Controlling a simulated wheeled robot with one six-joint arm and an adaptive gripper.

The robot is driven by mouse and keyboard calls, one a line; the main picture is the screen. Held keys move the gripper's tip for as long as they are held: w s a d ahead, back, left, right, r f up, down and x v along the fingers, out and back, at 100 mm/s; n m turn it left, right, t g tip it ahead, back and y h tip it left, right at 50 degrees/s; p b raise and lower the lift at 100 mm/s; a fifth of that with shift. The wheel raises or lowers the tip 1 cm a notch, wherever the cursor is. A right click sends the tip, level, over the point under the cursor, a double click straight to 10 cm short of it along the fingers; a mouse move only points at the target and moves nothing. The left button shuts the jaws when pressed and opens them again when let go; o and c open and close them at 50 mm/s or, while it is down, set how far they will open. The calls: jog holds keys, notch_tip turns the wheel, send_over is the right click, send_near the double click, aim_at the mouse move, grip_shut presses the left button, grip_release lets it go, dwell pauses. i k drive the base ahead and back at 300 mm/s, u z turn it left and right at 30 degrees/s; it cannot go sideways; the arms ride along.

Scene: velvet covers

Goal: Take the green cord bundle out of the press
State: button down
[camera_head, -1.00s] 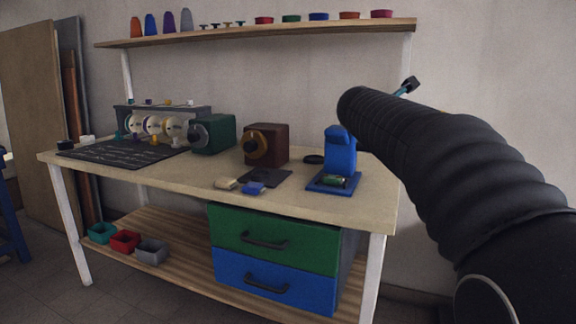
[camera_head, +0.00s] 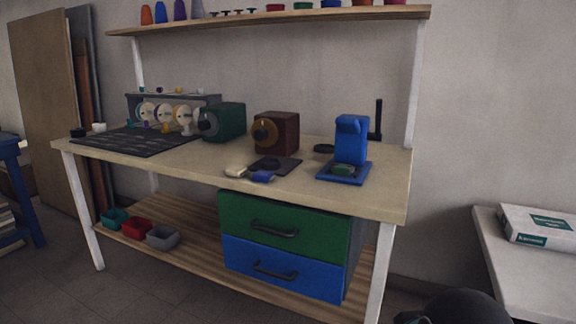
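The blue press (camera_head: 351,140) stands near the right end of the workbench, with a flat blue base and an upright head. The green cord bundle (camera_head: 343,169) lies low on the press base, under the front of the head. It looks small and dark green, and its details are too small to tell. My gripper is not clearly in view. Only a dark rounded part of my arm shows at the bottom right edge, well apart from the press.
A black upright bar (camera_head: 378,118) stands right behind the press. A brown box with a dial (camera_head: 277,132) and a green one (camera_head: 223,122) stand to its left. A shelf (camera_head: 270,22) runs above the bench (camera_head: 390,197). A side table (camera_head: 530,270) holds a white box (camera_head: 540,226).

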aim_at(337, 168)
jog(key=k, duration=0.6)
jog(key=u, duration=0.45)
jog(key=i, duration=1.1)
jog(key=z, duration=0.65)
